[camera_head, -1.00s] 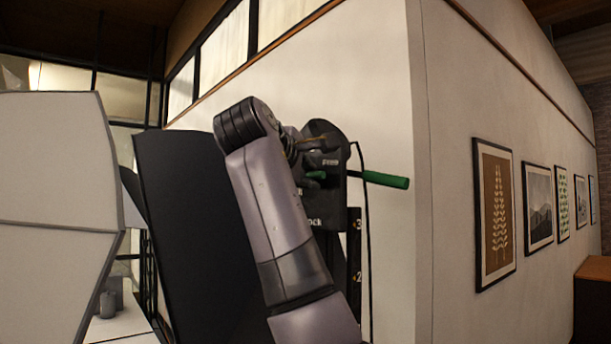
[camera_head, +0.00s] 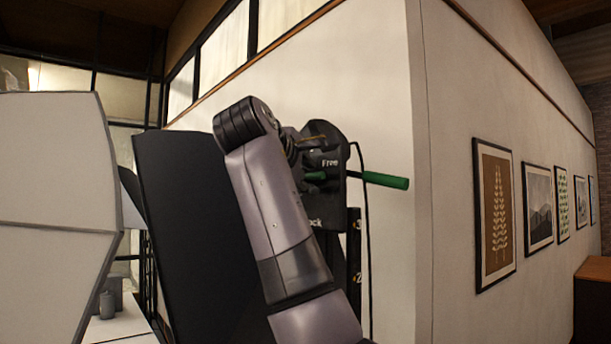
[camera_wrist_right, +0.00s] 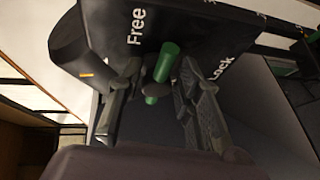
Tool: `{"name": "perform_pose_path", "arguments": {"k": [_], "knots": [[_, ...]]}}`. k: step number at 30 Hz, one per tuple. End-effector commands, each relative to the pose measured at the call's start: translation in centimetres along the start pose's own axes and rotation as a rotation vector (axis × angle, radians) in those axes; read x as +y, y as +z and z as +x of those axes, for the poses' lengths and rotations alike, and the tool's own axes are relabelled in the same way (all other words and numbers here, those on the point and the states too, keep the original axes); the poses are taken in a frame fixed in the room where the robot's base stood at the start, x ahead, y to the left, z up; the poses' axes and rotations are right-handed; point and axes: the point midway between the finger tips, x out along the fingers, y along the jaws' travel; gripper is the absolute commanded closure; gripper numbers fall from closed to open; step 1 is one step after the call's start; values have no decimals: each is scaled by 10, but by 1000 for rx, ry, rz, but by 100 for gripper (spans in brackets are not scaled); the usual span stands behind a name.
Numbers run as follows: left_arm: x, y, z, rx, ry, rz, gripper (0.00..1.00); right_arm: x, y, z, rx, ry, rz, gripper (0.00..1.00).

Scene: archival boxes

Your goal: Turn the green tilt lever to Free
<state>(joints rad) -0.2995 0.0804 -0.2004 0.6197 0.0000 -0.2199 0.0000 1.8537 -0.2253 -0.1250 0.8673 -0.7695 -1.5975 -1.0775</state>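The black tilt head (camera_head: 335,210) carries white "Free" and "Lock" labels, Free above and Lock below in the head view. A short green lever (camera_head: 315,175) shows there beside my right gripper (camera_head: 308,155), partly hidden by it. In the right wrist view the green lever (camera_wrist_right: 166,62) stands between the two fingers of my right gripper (camera_wrist_right: 158,68), on the part of the head between the labels. The fingers are apart on either side of it; firm contact cannot be made out. My left gripper is not in view.
A longer green handle (camera_head: 385,180) sticks out right of the head. A black cable (camera_head: 366,240) hangs beside it. A dark panel (camera_head: 185,210) and a white panel (camera_head: 55,200) stand at left. A white wall (camera_head: 385,110) is behind.

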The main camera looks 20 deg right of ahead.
Motion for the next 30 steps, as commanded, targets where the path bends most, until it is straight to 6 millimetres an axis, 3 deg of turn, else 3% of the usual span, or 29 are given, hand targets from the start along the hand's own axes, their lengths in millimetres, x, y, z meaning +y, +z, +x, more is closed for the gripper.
{"name": "perform_pose_path", "arguments": {"k": [5, 15, 21, 30], "knots": [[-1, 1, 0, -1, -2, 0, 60, 1, -1, -10, 2, 2, 1, 68], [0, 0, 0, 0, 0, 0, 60, 1, -1, -78, 3, 3, 1, 68], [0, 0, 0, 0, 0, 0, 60, 0, -1, -109, 1, 1, -1, 68], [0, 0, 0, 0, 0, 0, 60, 0, 0, -119, -1, -1, -1, 68]]}}
